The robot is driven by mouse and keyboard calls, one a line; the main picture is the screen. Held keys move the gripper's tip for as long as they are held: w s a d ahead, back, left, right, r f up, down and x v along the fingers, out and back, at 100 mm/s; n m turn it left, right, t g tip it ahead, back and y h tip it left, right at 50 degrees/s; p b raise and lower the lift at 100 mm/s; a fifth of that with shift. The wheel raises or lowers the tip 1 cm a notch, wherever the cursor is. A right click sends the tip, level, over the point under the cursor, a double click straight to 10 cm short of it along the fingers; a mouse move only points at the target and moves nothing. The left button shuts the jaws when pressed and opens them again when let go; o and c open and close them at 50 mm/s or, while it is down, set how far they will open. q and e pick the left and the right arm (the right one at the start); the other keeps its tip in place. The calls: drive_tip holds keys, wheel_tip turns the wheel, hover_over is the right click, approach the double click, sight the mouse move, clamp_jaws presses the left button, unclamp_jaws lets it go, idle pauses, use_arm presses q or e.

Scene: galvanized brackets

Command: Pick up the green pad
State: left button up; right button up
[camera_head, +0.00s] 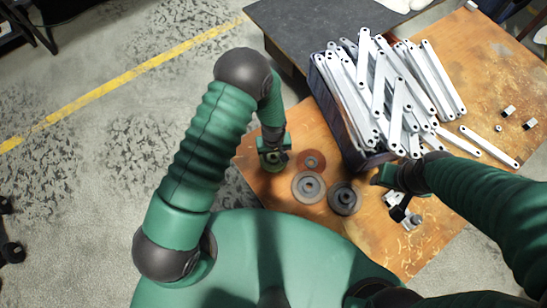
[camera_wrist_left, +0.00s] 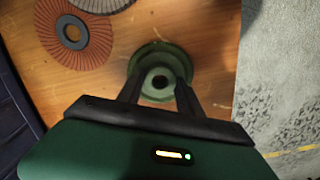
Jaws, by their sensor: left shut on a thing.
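The green pad (camera_wrist_left: 149,55) is a round green disc with a raised hub in the left wrist view. My left gripper (camera_wrist_left: 158,84) is shut on its hub, one finger on each side. In the head view the left gripper (camera_head: 273,157) is at the table's left edge, over the pad (camera_head: 280,166), which it mostly hides. I cannot tell whether the pad touches the table. My right gripper (camera_head: 384,178) is beside the front of the bin, and its fingers are too unclear to read.
A reddish disc (camera_head: 314,157), a grey disc (camera_head: 308,194) and a dark disc (camera_head: 344,207) lie right of the pad. A dark bin (camera_head: 347,140) heaped with galvanized brackets (camera_head: 396,95) stands behind them. Small metal parts lie on the wooden table (camera_head: 490,90).

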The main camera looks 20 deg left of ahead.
sight(273, 156)
use_arm(q)
clamp_jaws()
drive_tip(key=shift+r, duration=0.45)
wheel_tip(273, 156, up, 9)
drive_tip(key=p, duration=0.3)
